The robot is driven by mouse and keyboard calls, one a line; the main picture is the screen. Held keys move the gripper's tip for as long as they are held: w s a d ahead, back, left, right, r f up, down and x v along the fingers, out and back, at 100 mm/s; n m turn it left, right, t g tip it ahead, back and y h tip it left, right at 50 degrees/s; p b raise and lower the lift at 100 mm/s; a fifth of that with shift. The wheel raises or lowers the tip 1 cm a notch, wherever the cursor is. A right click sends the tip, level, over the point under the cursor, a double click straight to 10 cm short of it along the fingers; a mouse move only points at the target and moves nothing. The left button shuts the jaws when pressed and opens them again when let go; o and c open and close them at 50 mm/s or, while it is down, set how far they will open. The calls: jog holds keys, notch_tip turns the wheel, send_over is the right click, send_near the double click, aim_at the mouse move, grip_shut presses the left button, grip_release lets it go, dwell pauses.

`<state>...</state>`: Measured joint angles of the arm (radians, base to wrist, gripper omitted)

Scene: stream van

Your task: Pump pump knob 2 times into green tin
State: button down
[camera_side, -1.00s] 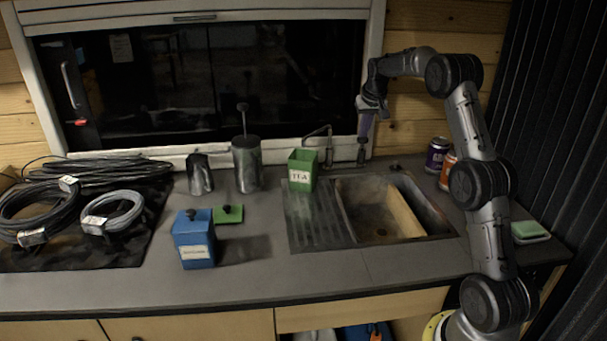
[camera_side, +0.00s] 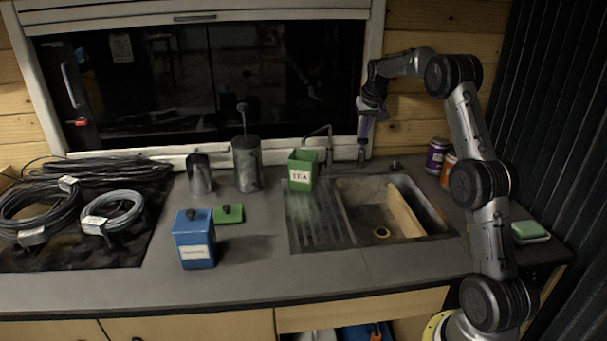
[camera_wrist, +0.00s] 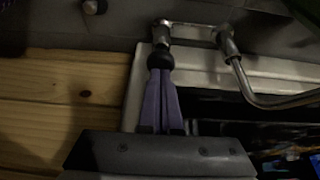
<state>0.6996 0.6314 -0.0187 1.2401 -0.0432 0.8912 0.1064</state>
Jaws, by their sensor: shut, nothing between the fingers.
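The green tin (camera_side: 302,166) stands upright and open beside the sink, with a label reading TEA on its front. The curved metal spout (camera_side: 329,133) rises behind it and its end hangs over or close to the tin. The metal pump (camera_side: 361,153) stands to the right of the spout. Its dark round pump knob (camera_wrist: 160,61) shows in the wrist view. My gripper (camera_side: 366,138) points down above the pump with its purple fingers shut and empty. In the wrist view the fingertips (camera_wrist: 160,72) are at the knob; whether they touch it I cannot tell.
The sink (camera_side: 378,210) lies in front of the pump. A blue tin (camera_side: 193,232), a green lid (camera_side: 229,214), a metal jug (camera_side: 199,178) and a metal canister (camera_side: 247,170) stand to the left. Cans (camera_side: 437,156) and a sponge (camera_side: 530,229) are at right.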

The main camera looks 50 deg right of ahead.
jog(key=shift+r, duration=1.75)
jog(key=shift+r, duration=0.1)
jog(key=shift+r, duration=2.95)
